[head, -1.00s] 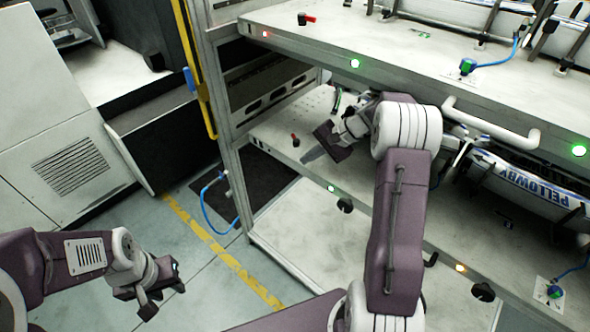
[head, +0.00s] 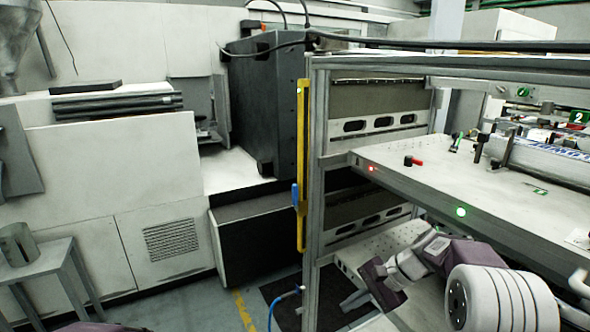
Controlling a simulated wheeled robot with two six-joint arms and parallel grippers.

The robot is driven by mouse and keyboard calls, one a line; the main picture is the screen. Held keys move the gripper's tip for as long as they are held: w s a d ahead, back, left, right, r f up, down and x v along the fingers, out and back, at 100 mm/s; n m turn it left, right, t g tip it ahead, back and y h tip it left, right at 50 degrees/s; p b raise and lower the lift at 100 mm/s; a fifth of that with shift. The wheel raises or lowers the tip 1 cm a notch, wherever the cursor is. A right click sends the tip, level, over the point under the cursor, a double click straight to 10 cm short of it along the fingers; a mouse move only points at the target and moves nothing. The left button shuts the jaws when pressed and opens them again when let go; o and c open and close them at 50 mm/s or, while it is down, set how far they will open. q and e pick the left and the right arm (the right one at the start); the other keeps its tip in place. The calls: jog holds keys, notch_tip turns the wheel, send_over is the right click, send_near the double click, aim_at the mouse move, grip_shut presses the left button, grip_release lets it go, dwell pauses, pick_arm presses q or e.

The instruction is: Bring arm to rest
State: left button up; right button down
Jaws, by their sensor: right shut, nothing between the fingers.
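My right gripper (head: 384,286) shows at the lower right of the head view, with its purple and white arm coming in from the bottom right. It is shut and empty. It is over the rack's lower shelf (head: 352,257), near the shelf's left end, below the upper shelf. My left gripper is out of view; only a sliver of purple shows at the bottom left edge.
The rack's upright post (head: 312,230) stands left of the gripper. A white machine (head: 110,190) and a small table (head: 40,268) stand farther left.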

jog(key=s+a+f+n+g+h, duration=0.1)
jog(key=s+f+n+h, duration=0.15)
jog(key=s, duration=0.45)
jog(key=s+a+f+n+g+h, duration=0.1)
jog(key=s+a+f+n, duration=0.15)
jog(key=s, duration=0.45)
jog(key=s+d+f+n+h, duration=0.3)
jog(key=s+d+f+n, duration=0.2)
jog(key=s+d, duration=0.15)
notch_tip(320, 180, up, 13)
jog(key=t+p, duration=0.1)
jog(key=p, duration=1.1)
jog(key=shift+w+a, duration=0.2)
jog(key=shift+w, duration=0.2)
